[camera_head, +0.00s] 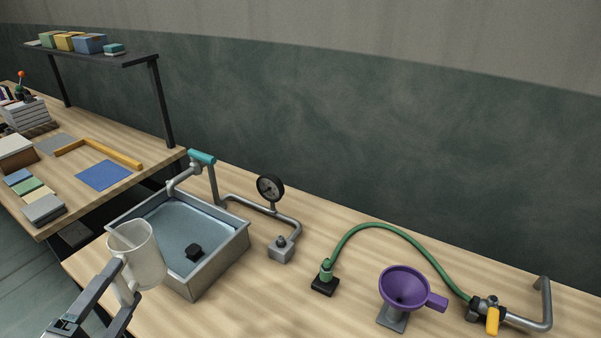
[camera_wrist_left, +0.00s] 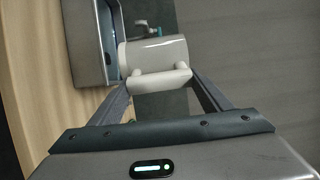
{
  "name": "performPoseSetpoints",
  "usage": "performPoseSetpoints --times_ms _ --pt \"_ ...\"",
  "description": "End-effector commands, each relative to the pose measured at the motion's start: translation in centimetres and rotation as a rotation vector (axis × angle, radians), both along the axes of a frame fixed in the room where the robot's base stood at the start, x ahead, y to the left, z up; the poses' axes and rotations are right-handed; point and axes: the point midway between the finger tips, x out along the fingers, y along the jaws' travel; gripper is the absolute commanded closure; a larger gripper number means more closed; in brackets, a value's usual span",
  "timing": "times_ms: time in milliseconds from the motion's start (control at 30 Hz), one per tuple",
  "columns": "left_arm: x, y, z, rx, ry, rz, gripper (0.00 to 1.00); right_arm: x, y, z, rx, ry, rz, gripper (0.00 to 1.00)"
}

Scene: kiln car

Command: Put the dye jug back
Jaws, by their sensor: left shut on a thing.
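The dye jug is a pale whitish jug (camera_head: 143,252) with a handle. My left gripper (camera_head: 127,284) is shut on the jug's handle, and the jug is held beside the front left corner of the metal sink (camera_head: 215,268). In the left wrist view the jug (camera_wrist_left: 155,55) lies between the finger ends, with its handle (camera_wrist_left: 160,79) in the grip of my left gripper (camera_wrist_left: 160,84). The jug's contents are hard to make out. My right gripper is not in view.
A tap with a teal top (camera_head: 202,157) stands behind the sink. A pressure gauge (camera_head: 270,188), green hose (camera_head: 385,229) and purple funnel (camera_head: 404,287) stand on the bench to the right. A cluttered table (camera_head: 150,158) with a shelf (camera_head: 100,55) is at the left.

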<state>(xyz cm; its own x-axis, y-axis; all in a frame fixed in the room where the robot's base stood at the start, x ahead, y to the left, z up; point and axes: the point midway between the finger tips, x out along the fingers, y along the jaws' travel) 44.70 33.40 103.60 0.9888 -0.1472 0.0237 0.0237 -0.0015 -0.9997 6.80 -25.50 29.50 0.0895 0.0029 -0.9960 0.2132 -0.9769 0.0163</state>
Motion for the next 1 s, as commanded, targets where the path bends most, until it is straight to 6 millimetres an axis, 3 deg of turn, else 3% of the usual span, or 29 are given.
performPoseSetpoints --times_ms 567,1000 --pt "0.0 0.0 1.2 0.0 -0.001 0.002 0.82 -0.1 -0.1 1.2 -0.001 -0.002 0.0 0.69" --pt "-0.3 -2.0 -1.0 0.0 -0.001 0.075 0.82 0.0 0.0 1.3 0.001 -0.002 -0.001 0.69"
